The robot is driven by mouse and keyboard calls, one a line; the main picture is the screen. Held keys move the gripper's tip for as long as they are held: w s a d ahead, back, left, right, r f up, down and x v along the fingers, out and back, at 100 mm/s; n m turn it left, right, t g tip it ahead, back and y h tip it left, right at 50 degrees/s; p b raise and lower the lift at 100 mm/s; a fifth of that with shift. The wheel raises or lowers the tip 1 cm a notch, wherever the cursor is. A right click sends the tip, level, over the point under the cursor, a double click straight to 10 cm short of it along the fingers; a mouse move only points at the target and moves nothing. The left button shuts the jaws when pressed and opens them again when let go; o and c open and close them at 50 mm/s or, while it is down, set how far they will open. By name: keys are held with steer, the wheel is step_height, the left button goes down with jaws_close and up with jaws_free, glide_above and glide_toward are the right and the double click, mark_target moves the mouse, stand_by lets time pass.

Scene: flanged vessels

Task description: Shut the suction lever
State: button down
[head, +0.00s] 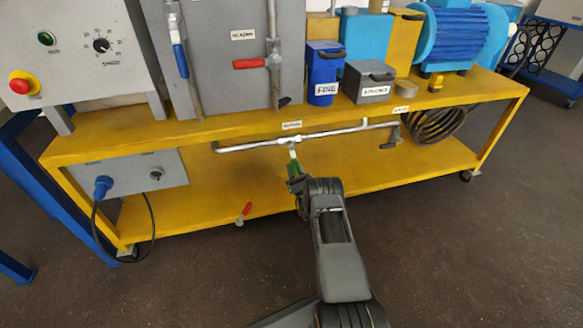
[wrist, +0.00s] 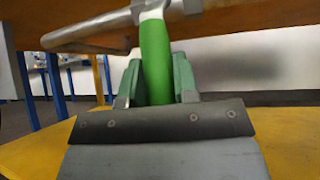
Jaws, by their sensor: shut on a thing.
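A lever with a green grip (wrist: 156,60) hangs down from a metal pipe (head: 330,133) under the front edge of the yellow bench top. A small label (head: 292,125) sits above it, too small to read for certain. My gripper (head: 295,182) is shut on the green grip from below. In the wrist view my gripper (wrist: 158,82) has one green finger on each side of the grip. The lever's pale upper part meets the pipe fitting. The grip's lower end is hidden behind my gripper's body.
Other levers are a blue one (head: 180,58), a red one (head: 249,64) on the grey vessel, and a red one (head: 244,209) low at the front. A coiled hose (head: 437,126) hangs at the right. The yellow lower shelf (head: 385,168) is mostly clear.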

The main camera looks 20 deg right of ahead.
steer(key=shift+a+m+h+p, duration=0.2)
steer(key=shift+m+h+p, duration=0.15)
steer(key=shift+m+h, duration=0.35)
steer(key=c, duration=0.9)
jaws_free()
